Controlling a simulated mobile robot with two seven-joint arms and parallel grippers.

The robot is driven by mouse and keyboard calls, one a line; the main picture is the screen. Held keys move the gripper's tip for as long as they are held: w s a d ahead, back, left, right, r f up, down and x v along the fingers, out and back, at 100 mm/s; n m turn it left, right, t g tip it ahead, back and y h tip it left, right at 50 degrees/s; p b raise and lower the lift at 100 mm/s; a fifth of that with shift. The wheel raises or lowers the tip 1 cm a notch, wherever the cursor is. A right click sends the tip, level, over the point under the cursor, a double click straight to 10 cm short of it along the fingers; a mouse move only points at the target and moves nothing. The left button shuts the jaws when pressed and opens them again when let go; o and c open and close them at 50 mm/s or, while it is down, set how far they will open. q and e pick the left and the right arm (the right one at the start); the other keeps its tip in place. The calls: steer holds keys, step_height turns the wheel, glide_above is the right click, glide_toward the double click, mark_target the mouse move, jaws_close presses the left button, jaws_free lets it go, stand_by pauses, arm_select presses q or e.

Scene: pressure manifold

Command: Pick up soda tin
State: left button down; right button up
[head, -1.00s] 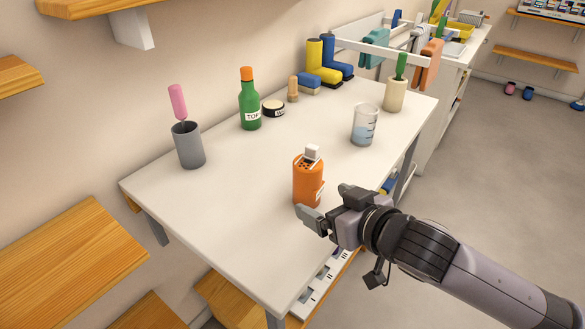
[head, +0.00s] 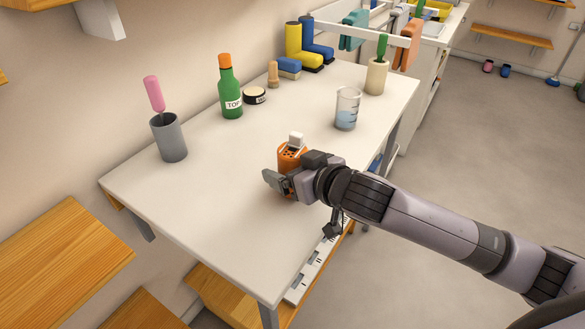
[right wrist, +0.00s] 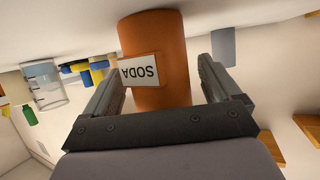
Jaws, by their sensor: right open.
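The soda tin (head: 288,159) is an orange cylinder with a perforated top and a small white block on it. It stands upright near the front edge of the white table (head: 215,195). In the right wrist view the tin (right wrist: 160,45) shows a white label reading SODA, upside down. My right gripper (head: 277,181) is in front of the tin in the head view and hides its lower part. In the right wrist view my right gripper (right wrist: 160,88) is open, one finger on each side of the tin. My left gripper is not in view.
A glass beaker (head: 347,108) with blue liquid stands right of the tin. The table's left front is clear.

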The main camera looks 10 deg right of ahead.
steer(key=c, duration=0.9)
steer(key=shift+c, duration=1.2)
steer(key=shift+r, duration=0.15)
